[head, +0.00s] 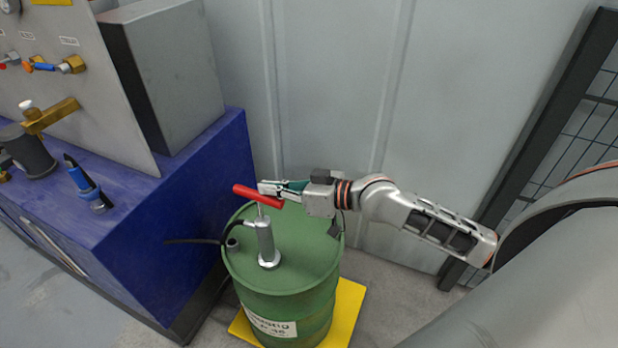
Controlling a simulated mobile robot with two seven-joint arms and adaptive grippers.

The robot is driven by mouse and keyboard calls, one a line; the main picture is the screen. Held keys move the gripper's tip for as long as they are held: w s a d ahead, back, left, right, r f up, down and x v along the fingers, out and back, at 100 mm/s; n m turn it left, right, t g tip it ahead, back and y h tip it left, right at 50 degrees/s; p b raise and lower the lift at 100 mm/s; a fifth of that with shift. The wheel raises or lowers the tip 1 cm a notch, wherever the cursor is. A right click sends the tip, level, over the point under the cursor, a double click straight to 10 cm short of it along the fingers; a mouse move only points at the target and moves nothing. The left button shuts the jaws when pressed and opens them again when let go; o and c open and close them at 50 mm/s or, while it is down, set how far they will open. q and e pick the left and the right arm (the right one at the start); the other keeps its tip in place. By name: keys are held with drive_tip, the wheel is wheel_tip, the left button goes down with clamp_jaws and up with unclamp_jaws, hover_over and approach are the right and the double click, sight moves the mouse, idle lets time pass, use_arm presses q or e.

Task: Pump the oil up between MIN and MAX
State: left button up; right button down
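The green oil drum (305,240) stands upright at the centre, with a silver hand pump (265,243) on its lid. The pump's red handle (243,190) tops a thin rod drawn up out of the pump body. My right gripper (266,188) reaches in from the right with its fingertips at the red handle, overlapping it in the picture. Whether the fingers are closed around the handle cannot be told. No MIN or MAX marks can be read in this view. My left gripper is not in view.
A blue bench (195,195) with a grey panel (95,100) and several fittings stands on the left. A black hose (195,241) runs from the drum toward the bench. The drum stands on a yellow base (347,305). A grey wall is behind and a dark mesh fence (590,110) is at right.

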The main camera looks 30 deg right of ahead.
use_arm(q)
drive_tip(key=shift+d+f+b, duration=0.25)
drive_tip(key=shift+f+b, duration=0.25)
drive_tip(key=shift+b, duration=0.4)
use_arm(e)
drive_tip(key=v, duration=1)
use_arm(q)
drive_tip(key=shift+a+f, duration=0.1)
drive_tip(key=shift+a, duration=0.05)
use_arm(e)
drive_tip(key=shift+w+r, duration=0.1)
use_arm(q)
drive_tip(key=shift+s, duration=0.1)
use_arm(e)
wheel_tip(320, 180, up, 9)
drive_tip(key=shift+w, duration=0.2)
idle(0.3)
drive_tip(key=shift+r, duration=0.15)
